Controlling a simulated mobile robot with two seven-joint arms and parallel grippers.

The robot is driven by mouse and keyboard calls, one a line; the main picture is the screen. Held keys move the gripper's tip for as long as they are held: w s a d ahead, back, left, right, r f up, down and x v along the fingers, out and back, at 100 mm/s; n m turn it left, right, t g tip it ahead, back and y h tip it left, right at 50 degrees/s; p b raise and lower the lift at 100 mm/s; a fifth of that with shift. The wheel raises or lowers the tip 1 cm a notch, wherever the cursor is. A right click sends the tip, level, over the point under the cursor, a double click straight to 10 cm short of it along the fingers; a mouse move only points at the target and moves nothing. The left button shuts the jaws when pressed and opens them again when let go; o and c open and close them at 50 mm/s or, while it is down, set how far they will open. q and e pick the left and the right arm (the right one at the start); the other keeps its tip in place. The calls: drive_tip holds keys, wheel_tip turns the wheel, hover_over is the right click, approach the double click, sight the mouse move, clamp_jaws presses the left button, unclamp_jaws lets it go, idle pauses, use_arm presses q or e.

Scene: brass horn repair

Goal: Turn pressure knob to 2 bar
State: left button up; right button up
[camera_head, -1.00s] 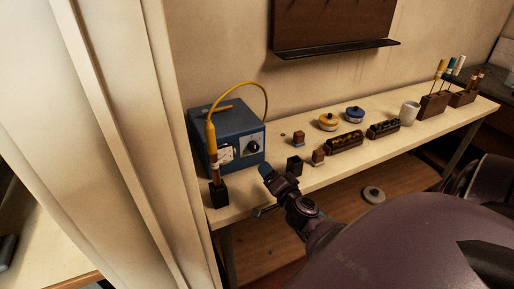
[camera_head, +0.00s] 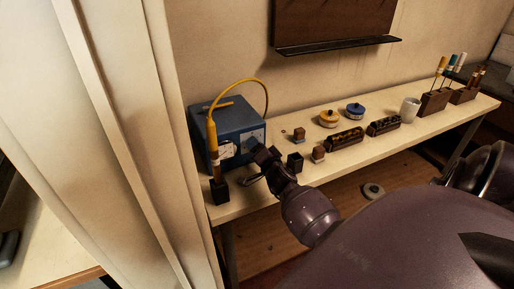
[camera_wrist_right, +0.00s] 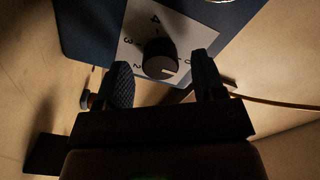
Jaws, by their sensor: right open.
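The blue pressure box (camera_head: 222,118) stands at the left end of the bench, with a gauge (camera_head: 227,150) on its front. In the right wrist view, its black pressure knob (camera_wrist_right: 158,60) sits on a white dial plate (camera_wrist_right: 133,53) marked with numbers including 0, 2, 3 and 4. A pale mark on the knob points right, towards the 0 side. My right gripper (camera_head: 257,150) is open in front of the box, its fingers on either side of the knob; contact is unclear. It hides the knob in the head view. My left gripper is out of view.
A yellow-hosed torch (camera_head: 212,140) stands in a black holder (camera_head: 219,191) left of the gripper. Small blocks (camera_head: 318,154), yellow (camera_head: 329,118) and blue (camera_head: 355,111) tins and dark racks (camera_head: 345,139) stand to the right. A pale curtain-like panel (camera_head: 130,130) is at left.

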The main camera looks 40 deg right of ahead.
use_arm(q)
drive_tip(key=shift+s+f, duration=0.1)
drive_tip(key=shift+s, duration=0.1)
use_arm(e)
drive_tip(key=shift+w, duration=0.25)
drive_tip(key=c, duration=0.9)
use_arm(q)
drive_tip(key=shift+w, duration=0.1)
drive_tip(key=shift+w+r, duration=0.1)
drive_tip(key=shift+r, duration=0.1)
use_arm(e)
drive_tip(key=shift+m, duration=0.4)
use_arm(q)
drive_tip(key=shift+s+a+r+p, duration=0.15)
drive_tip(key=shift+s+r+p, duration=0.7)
drive_tip(key=shift+p, duration=1.2)
use_arm(e)
drive_tip(key=shift+m, duration=11.5)
